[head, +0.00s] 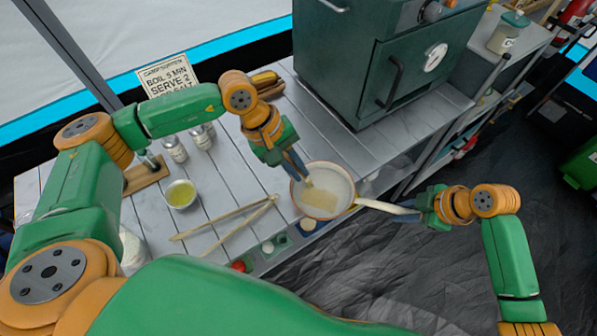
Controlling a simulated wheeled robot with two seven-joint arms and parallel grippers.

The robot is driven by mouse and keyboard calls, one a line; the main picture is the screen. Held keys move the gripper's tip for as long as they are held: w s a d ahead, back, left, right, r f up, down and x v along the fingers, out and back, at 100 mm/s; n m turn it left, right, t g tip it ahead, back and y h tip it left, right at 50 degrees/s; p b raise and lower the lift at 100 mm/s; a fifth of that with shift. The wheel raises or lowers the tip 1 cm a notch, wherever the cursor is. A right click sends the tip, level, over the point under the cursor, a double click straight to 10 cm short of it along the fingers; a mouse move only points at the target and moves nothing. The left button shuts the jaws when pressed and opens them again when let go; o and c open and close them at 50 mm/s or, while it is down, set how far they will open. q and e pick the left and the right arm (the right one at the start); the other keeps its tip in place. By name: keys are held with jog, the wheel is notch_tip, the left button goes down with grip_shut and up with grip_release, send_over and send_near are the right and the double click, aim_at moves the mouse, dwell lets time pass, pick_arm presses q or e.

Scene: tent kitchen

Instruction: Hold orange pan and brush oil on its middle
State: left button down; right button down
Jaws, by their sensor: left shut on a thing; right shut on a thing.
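The orange pan (345,180) has a pale inside and an orange rim. It is at the table's front right edge, its handle (385,206) pointing right. My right gripper (418,212) is shut on the handle's end. My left gripper (294,162) is shut on a brush (309,184), mostly hidden by the fingers; its tip reaches down inside the pan. Whether the tip touches the pan's bottom I cannot tell. A yellowish patch (320,199) shows on the pan's middle. A small bowl of yellow-green oil (181,194) stands on the table to the left.
Wooden tongs (225,221) lie left of the pan. Shakers (174,149), a sign (169,76) and a board with yellow food (265,82) are farther back. A green oven (385,60) stands behind the pan. Bare table slats (232,180) lie between bowl and pan.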

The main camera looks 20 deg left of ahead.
pick_arm(q)
jog(key=d, duration=0.8)
jog(key=shift+w+a, duration=0.2)
jog(key=shift+a, duration=1.1)
jog(key=shift+w+a, duration=0.2)
jog(key=shift+a, duration=1.1)
jog(key=shift+w+a, duration=0.2)
jog(key=shift+a, duration=1.1)
jog(key=shift+a+r, duration=0.1)
jog(key=shift+a, duration=0.15)
jog(key=shift+r, duration=4)
